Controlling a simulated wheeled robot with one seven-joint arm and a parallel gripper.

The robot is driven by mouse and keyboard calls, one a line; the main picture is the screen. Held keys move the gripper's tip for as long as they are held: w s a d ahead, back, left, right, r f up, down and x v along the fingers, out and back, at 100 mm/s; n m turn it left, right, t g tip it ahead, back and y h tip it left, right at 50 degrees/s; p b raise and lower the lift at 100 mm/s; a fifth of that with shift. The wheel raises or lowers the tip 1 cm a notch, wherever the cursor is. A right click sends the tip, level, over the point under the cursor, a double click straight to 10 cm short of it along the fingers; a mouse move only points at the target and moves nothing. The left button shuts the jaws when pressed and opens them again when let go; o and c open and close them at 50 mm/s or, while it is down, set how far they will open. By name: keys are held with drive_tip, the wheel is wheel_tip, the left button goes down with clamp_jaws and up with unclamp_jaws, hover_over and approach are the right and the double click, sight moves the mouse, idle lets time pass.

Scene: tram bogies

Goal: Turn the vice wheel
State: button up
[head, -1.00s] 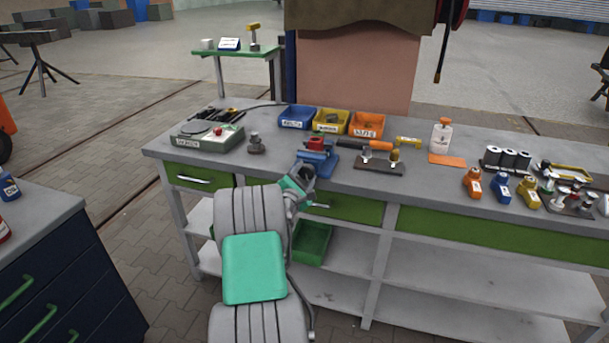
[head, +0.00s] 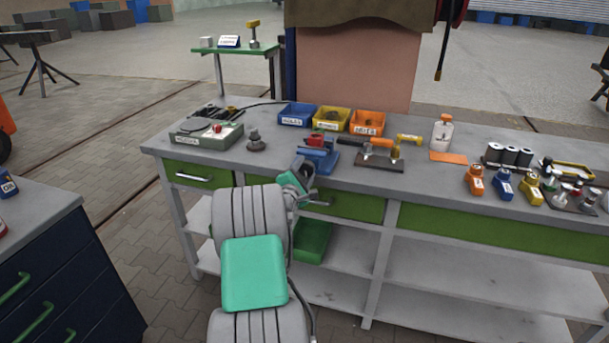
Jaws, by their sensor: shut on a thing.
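The blue vice (head: 326,155) with red on its top stands at the front edge of the grey workbench (head: 230,160). My gripper (head: 303,166) is at the front left side of the vice, just over the bench edge. My arm reaches up to it from below. The gripper is shut on the vice wheel, which is mostly hidden behind the gripper and wrist. The fingertips are small and hard to make out.
Blue (head: 297,115), yellow (head: 331,119) and orange (head: 367,122) bins stand behind the vice. A dark fixture plate (head: 380,163) lies close to its right. A grey-green box (head: 207,136) and a small grey knobbed piece (head: 256,142) stand left.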

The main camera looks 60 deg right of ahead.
drive_tip(key=m+b, duration=0.7)
drive_tip(key=shift+f, duration=0.2)
drive_tip(key=m+b, duration=0.3)
drive_tip(key=b, duration=0.1)
drive_tip(key=shift+r+m, duration=0.1)
drive_tip(key=shift+m, duration=0.3)
drive_tip(key=m+b, duration=0.3)
drive_tip(key=b, duration=0.1)
drive_tip(key=shift+m, duration=0.3)
drive_tip(key=m+b, duration=0.4)
drive_tip(key=b, duration=0.1)
drive_tip(key=shift+s+r+m, duration=0.1)
drive_tip(key=shift+r+m, duration=0.1)
drive_tip(key=shift+m, duration=0.1)
drive_tip(key=m+b, duration=0.3)
drive_tip(key=shift+s+m+b, duration=0.1)
drive_tip(key=shift+m+b, duration=0.2)
drive_tip(key=shift+b, duration=0.05)
drive_tip(key=m+b, duration=0.3)
drive_tip(key=m, duration=0.1)
drive_tip(key=shift+s+r+b, duration=0.1)
drive_tip(key=shift+b, duration=0.25)
drive_tip(key=shift+r+m+b, duration=0.1)
drive_tip(key=shift+m+b, duration=0.7)
drive_tip(key=shift+m, duration=0.5)
drive_tip(key=shift+r, duration=0.1)
